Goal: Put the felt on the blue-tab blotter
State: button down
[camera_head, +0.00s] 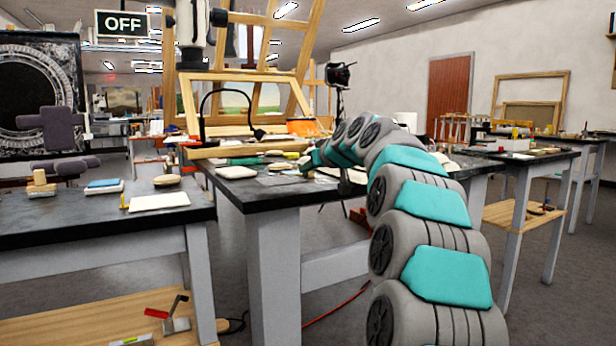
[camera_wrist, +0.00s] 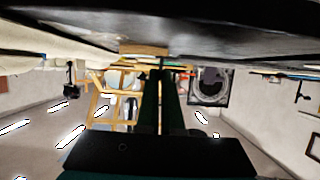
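My gripper (camera_head: 308,162) is low over the middle dark-topped table, at the end of my teal and grey arm. In the wrist view two dark green fingers (camera_wrist: 161,100) stand close together, and I cannot tell whether they are shut or hold anything. I cannot make out the felt for certain; several small flat pads lie on the middle table, among them a white pad (camera_head: 236,172). No blotter with a blue tab can be made out. A blue-topped white block (camera_head: 104,186) and a flat white sheet (camera_head: 159,201) lie on the left table.
The middle table (camera_head: 285,192) has a green item (camera_head: 243,161) and a wooden easel (camera_head: 250,60) at its back. The left table (camera_head: 80,232) also holds wooden blocks (camera_head: 40,186) and a rounded pale pad (camera_head: 167,180). A gap of floor separates the tables at the front.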

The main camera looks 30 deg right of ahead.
jog(key=shift+f, duration=1)
jog(key=shift+f, duration=0.15)
jog(key=c, duration=1.1)
grip_release()
jog(key=shift+r, duration=0.2)
jog(key=v, duration=1.2)
